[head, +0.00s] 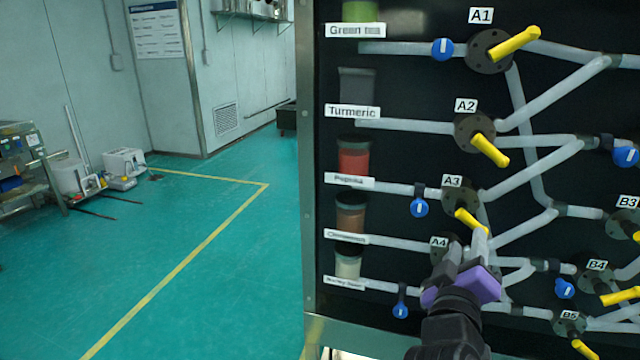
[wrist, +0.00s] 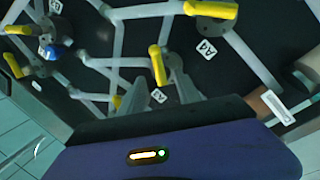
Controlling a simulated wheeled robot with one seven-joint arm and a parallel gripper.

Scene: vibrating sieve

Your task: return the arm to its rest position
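My gripper (head: 462,262), with a purple body and dark fingers, is in front of the lower part of the black valve panel (head: 400,85) in the head view. It overlaps the area around valve A4 (head: 439,252) and partly hides that valve and its pipes. My dark wrist extends down from it to the bottom edge. No held object is visible.
Yellow handles, such as the one on A1 (head: 515,43) and the one on A2 (head: 490,150), stick out near the arm. Blue valves (head: 419,207) and pale pipes line the panel. The green floor (head: 225,290) at left is open. A cart (head: 25,165) stands at far left.

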